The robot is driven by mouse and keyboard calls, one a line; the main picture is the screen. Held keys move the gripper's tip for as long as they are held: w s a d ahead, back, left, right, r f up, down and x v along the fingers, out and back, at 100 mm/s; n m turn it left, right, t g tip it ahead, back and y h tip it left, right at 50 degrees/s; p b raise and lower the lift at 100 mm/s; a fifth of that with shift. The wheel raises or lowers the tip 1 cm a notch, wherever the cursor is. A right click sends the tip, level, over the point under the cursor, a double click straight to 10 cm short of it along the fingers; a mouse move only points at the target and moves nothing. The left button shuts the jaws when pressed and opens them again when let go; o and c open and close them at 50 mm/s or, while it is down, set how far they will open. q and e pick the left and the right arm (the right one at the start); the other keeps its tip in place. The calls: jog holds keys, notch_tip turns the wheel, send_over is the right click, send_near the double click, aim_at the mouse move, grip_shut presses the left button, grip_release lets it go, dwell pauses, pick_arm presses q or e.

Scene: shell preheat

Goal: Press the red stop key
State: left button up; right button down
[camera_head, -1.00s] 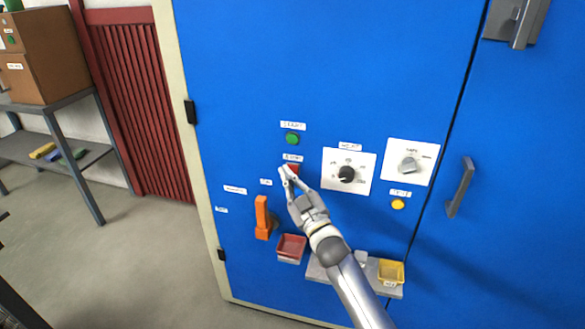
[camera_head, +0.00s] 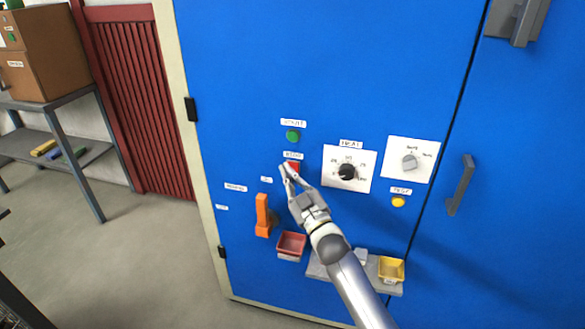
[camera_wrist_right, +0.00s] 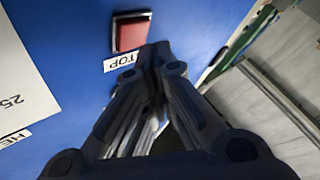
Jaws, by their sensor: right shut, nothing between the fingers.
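The red stop key (camera_head: 294,166) is a square button on the blue cabinet door, under the green button, with a STOP label (camera_head: 292,156) above it. In the wrist view the tips (camera_wrist_right: 154,52) lie over the key's lower right side, by the STOP label (camera_wrist_right: 122,60). I cannot tell whether they touch it. My left gripper is not in view.
Near the key are a green button (camera_head: 293,135), a black heat knob (camera_head: 347,171), a grey selector (camera_head: 409,162), a yellow button (camera_head: 398,202) and an orange handle (camera_head: 262,215). Below are a red bin (camera_head: 291,244) and a yellow bin (camera_head: 391,270). A shelf (camera_head: 60,150) stands left.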

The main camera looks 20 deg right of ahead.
jog(key=shift+w, duration=0.1)
jog(key=shift+w+d, duration=0.25)
jog(key=shift+w, duration=0.05)
jog(key=shift+w+d, duration=0.2)
jog(key=shift+w, duration=0.15)
dwell(0.9)
jog(key=shift+s, duration=0.1)
jog(key=shift+s+a, duration=0.45)
jog(key=shift+s, duration=0.2)
jog(key=s+a+p, duration=0.1)
jog(key=s, duration=0.1)
jog(key=s+a+p, duration=0.1)
jog(key=s, duration=0.1)
jog(key=shift+a, duration=0.4)
